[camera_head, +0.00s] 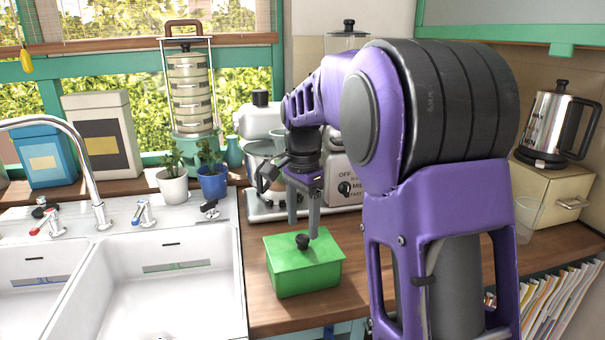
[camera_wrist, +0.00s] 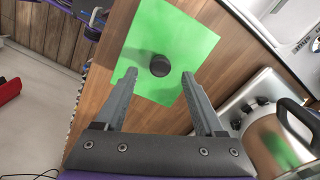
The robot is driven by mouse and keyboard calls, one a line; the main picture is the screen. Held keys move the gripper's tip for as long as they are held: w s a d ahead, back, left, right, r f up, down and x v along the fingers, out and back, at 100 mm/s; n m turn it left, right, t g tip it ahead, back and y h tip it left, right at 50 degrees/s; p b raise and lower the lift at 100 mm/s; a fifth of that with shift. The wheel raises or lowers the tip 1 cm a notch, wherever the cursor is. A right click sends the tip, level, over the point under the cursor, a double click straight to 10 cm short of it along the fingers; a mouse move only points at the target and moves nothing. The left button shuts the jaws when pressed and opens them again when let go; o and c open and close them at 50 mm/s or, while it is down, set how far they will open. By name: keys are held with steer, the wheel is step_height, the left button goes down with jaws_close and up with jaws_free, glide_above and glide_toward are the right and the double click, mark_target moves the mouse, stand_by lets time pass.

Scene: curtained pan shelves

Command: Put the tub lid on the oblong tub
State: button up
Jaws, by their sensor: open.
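A green oblong tub (camera_head: 306,277) stands on the wooden counter, to the right of the sink. A green lid (camera_head: 281,247) with a dark round knob (camera_head: 302,241) sits on top of it. In the wrist view the lid (camera_wrist: 165,35) fills the upper middle, with its knob (camera_wrist: 159,66) between and just beyond the fingertips. My gripper (camera_head: 303,228) points down over the tub with its fingers apart, one on either side of the knob. It is open and empty in the wrist view (camera_wrist: 160,82). I cannot tell whether a finger touches the lid.
A white sink (camera_head: 160,290) lies to the left. A mixer-like appliance (camera_head: 345,185) stands behind the tub, and its steel bowl (camera_wrist: 275,148) is close on the right in the wrist view. Two potted plants (camera_head: 212,183) stand behind the sink. Bare counter (camera_head: 262,318) shows in front.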

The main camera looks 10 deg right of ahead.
step_height(320, 180, up, 14)
steer(key=p, duration=0.2)
steer(key=shift+f, duration=0.25)
